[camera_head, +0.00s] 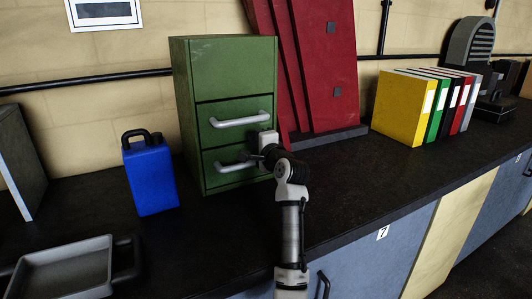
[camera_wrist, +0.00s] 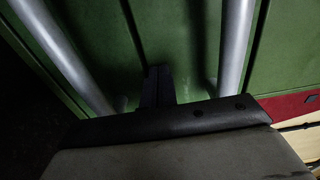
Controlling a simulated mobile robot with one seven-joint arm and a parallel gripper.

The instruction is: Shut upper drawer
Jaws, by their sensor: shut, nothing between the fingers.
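The green cabinet (camera_head: 225,70) stands on the dark worktop. Its upper drawer (camera_head: 210,108) has a pale bar handle (camera_head: 240,119), and the lower drawer (camera_head: 212,182) has a similar handle (camera_head: 232,166). Both fronts look nearly flush; I cannot tell whether a small gap is left. My gripper (camera_head: 254,156) is at the right part of the cabinet front, near the lower handle. In the wrist view the dark fingers (camera_wrist: 157,85) are together and empty, pointing at the green front between the two handles. Whether they touch it is unclear.
A blue canister (camera_head: 150,180) stands left of the cabinet, and a grey tray (camera_head: 65,270) lies at the front left. Red panels (camera_head: 325,65) lean behind on the right. Several binders (camera_head: 402,105) stand farther right.

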